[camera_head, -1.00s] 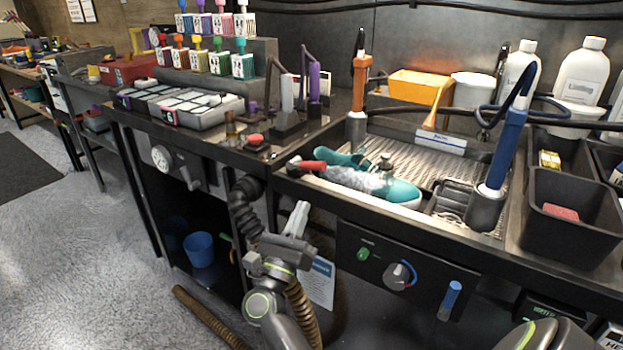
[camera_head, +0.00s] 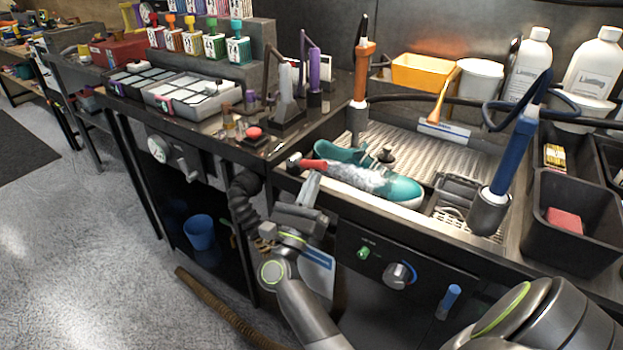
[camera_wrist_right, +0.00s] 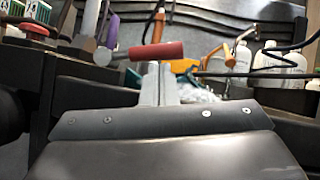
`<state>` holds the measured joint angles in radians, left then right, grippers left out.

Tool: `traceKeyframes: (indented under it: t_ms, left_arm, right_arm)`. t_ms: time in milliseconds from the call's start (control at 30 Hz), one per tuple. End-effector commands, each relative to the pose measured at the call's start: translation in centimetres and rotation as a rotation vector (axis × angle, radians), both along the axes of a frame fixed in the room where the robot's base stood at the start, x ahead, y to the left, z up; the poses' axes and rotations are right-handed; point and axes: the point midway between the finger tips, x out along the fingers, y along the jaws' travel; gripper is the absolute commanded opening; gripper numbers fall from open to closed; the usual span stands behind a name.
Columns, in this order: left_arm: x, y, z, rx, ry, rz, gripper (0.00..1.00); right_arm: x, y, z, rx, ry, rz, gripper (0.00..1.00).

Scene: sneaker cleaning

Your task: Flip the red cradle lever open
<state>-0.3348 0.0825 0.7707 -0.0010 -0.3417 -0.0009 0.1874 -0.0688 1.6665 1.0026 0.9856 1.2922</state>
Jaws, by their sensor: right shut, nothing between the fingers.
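The red lever (camera_head: 312,164) lies at the left end of a teal sneaker (camera_head: 399,187), which rests with white foam on it over the sink grate. The lever also shows in the right wrist view (camera_wrist_right: 157,51), lying roughly level just beyond the fingertips. My right gripper (camera_head: 311,184) is shut and empty, just below and in front of the lever at the sink's front edge. In the wrist view its fingers (camera_wrist_right: 155,77) point at the lever; whether they touch it I cannot tell. My left gripper is not in view.
The sink's dark front rim (camera_head: 285,184) runs close by my right gripper. A red button (camera_head: 254,133) and a grey-and-purple tool stand are left of the lever. An orange-handled tool (camera_head: 364,70) stands behind it. A blue-handled tool (camera_head: 510,150) stands at the right.

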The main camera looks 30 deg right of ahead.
Motion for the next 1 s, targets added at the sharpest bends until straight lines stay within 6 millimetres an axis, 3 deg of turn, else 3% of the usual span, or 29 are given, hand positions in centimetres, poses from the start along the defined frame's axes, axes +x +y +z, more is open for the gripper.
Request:
traceKeyframes:
  t_ms: [433, 667, 1000]
  left_arm:
    - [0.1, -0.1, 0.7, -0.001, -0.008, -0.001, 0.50]
    - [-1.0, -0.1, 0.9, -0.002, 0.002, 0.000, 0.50]
    - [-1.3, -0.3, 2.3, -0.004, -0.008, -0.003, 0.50]
  right_arm:
    - [-0.1, 0.0, 0.4, -0.011, 0.025, 0.000, 0.00]
    - [-0.1, 0.0, 0.6, -0.024, 0.059, 0.000, 0.00]
    - [-0.2, -0.1, 1.5, -0.055, 0.136, -0.001, 0.00]
